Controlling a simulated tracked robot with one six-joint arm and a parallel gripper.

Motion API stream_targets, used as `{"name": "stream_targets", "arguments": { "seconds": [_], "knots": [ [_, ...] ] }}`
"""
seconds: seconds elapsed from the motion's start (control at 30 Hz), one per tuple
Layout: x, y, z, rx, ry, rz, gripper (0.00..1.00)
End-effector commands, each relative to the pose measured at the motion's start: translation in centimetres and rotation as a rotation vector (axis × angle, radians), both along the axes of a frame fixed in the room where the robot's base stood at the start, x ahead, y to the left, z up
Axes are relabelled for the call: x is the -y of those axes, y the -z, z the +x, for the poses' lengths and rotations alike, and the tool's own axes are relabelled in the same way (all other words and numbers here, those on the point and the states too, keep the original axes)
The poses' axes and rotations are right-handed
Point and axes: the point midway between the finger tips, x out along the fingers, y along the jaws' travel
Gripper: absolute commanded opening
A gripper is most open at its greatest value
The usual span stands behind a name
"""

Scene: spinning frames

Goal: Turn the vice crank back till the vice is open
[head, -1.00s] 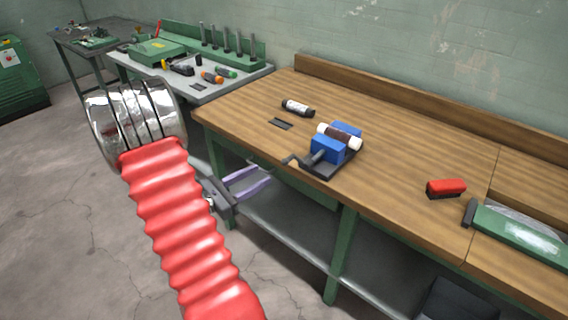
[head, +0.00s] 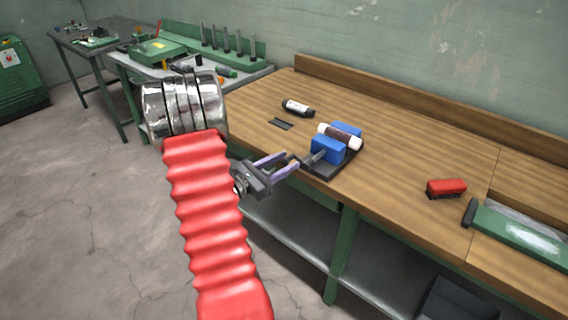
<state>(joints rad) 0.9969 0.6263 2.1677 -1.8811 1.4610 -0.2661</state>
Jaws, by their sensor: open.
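The blue vice (head: 328,149) stands on a dark base (head: 336,170) near the front edge of the wooden bench. A white and dark brown cylinder (head: 339,136) lies between its two blue jaws. The crank (head: 308,159) sticks out from the vice's left side, and its handle end is partly hidden by my gripper. My gripper (head: 290,164) is open, with its two purple-grey fingers pointing right at the crank's outer end. I cannot tell whether the handle is between the fingers or they touch it.
A dark bottle with a white label (head: 298,108) and a flat dark plate (head: 281,124) lie behind the vice. A red brush (head: 446,188) and a green machine (head: 520,236) are to the right. The bench (head: 395,165) is clear between vice and brush.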

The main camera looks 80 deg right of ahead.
Motion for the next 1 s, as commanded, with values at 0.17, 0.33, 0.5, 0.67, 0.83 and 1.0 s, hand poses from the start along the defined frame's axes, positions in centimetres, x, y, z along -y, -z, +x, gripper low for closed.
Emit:
{"name": "stream_targets", "arguments": {
  "seconds": [0.17,0.33,0.5,0.67,0.83,1.0],
  "knots": [
    [0.03,0.00,-0.03,0.000,0.000,0.000,0.40],
    [0.01,0.00,-0.03,0.000,0.001,0.000,0.33],
    [0.01,-0.01,-0.06,0.000,0.001,0.000,0.21],
    [0.02,-0.01,-0.04,0.001,0.001,-0.001,0.09],
    [0.04,-0.03,-0.03,0.001,0.000,-0.001,0.00],
    [0.07,0.23,0.02,-0.033,-0.001,0.017,0.00]
  ]
}}
